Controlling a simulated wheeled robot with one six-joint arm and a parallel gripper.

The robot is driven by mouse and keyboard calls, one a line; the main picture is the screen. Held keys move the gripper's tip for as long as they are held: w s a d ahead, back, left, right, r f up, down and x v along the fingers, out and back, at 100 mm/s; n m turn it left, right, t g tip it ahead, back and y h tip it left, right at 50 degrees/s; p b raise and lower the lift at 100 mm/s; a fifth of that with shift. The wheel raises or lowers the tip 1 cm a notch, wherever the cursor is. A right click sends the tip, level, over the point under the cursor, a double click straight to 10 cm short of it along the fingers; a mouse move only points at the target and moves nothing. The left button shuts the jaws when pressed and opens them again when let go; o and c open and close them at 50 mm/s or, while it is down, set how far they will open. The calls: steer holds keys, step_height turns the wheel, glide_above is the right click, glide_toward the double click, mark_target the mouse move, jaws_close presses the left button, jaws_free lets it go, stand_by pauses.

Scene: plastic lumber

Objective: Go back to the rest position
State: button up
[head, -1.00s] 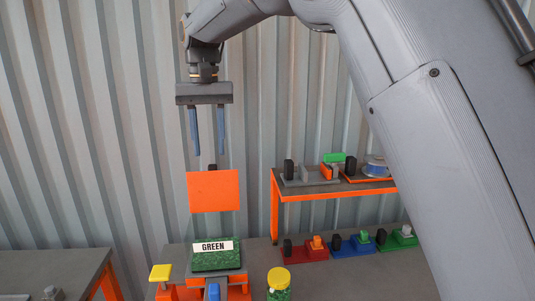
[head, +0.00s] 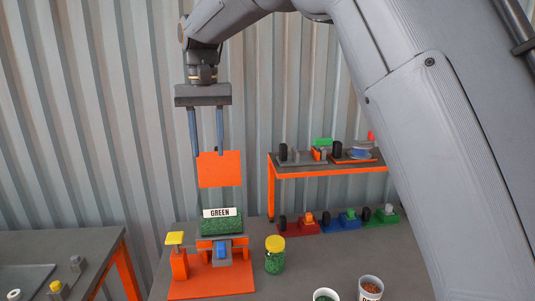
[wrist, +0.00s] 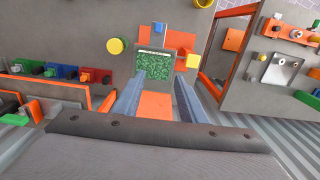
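My gripper (head: 206,153) hangs from the arm above the back of the middle table, pointing down. Its two blue fingers are apart with nothing between them. In the wrist view the gripper (wrist: 156,85) also shows open fingers. Below it stands an orange panel (head: 220,170), which one fingertip overlaps in the head view; I cannot tell whether they touch. Under the panel is a green speckled block labelled GREEN (head: 221,226) on an orange press-like stand (head: 212,281) with a yellow knob (head: 174,238).
A green jar with a yellow lid (head: 275,254) stands right of the stand. Two cups (head: 370,289) are at the front. Red, blue and green fixtures (head: 345,221) line the right back, below an orange-edged shelf (head: 335,171). Another table (head: 60,252) stands left. Corrugated wall is behind.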

steer(key=s+d+f+m+b, duration=0.1)
steer(key=s+d+f+b, duration=0.1)
steer(key=d+f, duration=0.75)
steer(key=s+d+f+b, duration=0.1)
steer(key=s+d+f, duration=0.1)
steer(key=d+f, duration=0.75)
steer(key=s+d+f+b, duration=0.1)
steer(key=s+d+f, duration=0.4)
steer(key=s+d, duration=0.2)
steer(key=s+d+f+t+b, duration=0.1)
steer(key=s+d+f, duration=0.5)
steer(key=s+d, duration=0.2)
steer(key=shift+s+d+f+m, duration=0.15)
steer(key=shift+s+d+m, duration=0.1)
steer(key=shift+s+m, duration=0.15)
